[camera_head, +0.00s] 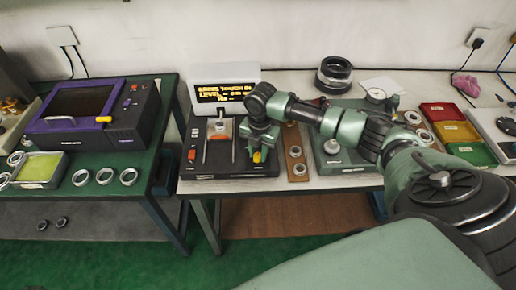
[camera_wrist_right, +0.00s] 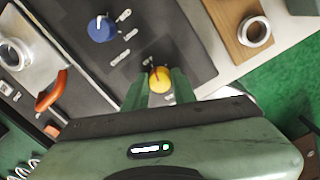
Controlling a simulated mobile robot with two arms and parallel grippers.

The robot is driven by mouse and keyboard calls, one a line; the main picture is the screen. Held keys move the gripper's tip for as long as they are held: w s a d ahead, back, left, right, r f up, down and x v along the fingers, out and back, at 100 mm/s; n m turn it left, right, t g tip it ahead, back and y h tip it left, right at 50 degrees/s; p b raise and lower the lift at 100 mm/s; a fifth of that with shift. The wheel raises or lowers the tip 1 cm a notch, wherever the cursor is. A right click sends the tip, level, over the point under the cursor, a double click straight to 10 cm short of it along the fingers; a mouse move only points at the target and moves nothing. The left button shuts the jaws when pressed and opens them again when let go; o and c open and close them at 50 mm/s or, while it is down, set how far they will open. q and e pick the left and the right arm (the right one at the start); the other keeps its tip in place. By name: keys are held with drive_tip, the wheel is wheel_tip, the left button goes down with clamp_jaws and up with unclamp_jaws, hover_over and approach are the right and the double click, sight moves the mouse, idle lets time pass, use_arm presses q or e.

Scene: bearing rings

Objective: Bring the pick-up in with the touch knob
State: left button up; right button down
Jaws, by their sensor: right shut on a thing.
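The test instrument (camera_head: 205,170) is a dark flat unit on the middle table, with a lit display (camera_head: 224,94) behind it showing orange text. A yellow knob (camera_head: 257,157) sits near its front right corner. My right gripper (camera_head: 258,150) reaches down over this corner. In the right wrist view the yellow knob (camera_wrist_right: 159,79) is between the two green fingers, and my right gripper (camera_wrist_right: 160,88) is shut on it. A blue knob (camera_wrist_right: 102,28) with a white mark stands apart on the same panel. Which knob is the touch knob, I cannot read. My left gripper is not in view.
A wooden strip with rings (camera_head: 297,165) lies just right of the instrument. Red, yellow and green bins (camera_head: 455,131) stand farther right. A purple machine (camera_head: 95,115) and several loose rings (camera_head: 104,176) are on the green left table. An orange handle (camera_wrist_right: 51,91) is near the gripper.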

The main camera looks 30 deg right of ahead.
sight(258, 156)
drive_tip(key=m+p, duration=0.1)
drive_tip(key=m, duration=0.1)
drive_tip(key=m+p, duration=0.1)
drive_tip(key=p, duration=0.1)
drive_tip(key=m+p, duration=0.1)
drive_tip(key=m, duration=0.1)
drive_tip(key=shift+r+m, duration=0.25)
drive_tip(key=shift+m, duration=0.05)
drive_tip(key=m+p, duration=0.2)
drive_tip(key=m, duration=0.1)
drive_tip(key=shift+p, duration=0.3)
drive_tip(key=shift+f+m+p, duration=0.15)
drive_tip(key=shift+m+p, duration=0.35)
drive_tip(key=shift+m, duration=0.7)
drive_tip(key=c, duration=1.1)
unclamp_jaws()
drive_tip(key=shift+c, duration=0.2)
drive_tip(key=shift+s+a+r+b, duration=0.1)
drive_tip(key=shift+r+b, duration=0.25)
drive_tip(key=shift+r, duration=1.6)
drive_tip(key=shift+s+r+b, duration=0.1)
drive_tip(key=shift+r+b, duration=0.25)
drive_tip(key=shift+r, duration=1.55)
